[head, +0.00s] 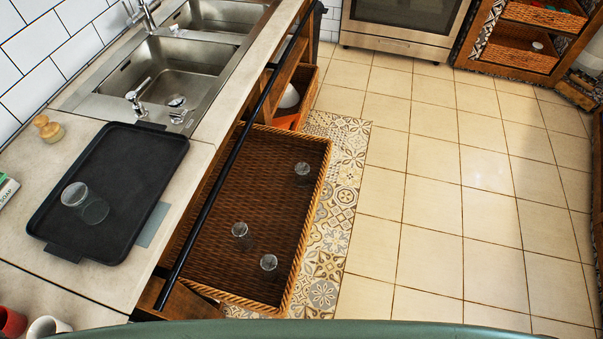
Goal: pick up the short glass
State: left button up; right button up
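The glasses in the basket look small and are seen from above, so I cannot tell which is the short glass. Neither of my grippers is in view, and nothing is seen held.
A black rail (235,155) runs along the counter edge above the basket. Two steel sink basins (165,60) lie behind the tray. A brush (47,127) and cups (48,327) stand on the counter. The tiled floor (450,210) at right is clear.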

aim_at(303, 171)
jog(key=u, duration=0.25)
jog(key=i+l+u, duration=0.15)
jog(key=l+u, duration=0.15)
jog(key=u, duration=0.15)
jog(key=i+l+u, duration=0.1)
jog(key=l+u, duration=0.65)
jog(key=u, duration=0.15)
jog(key=i, duration=0.05)
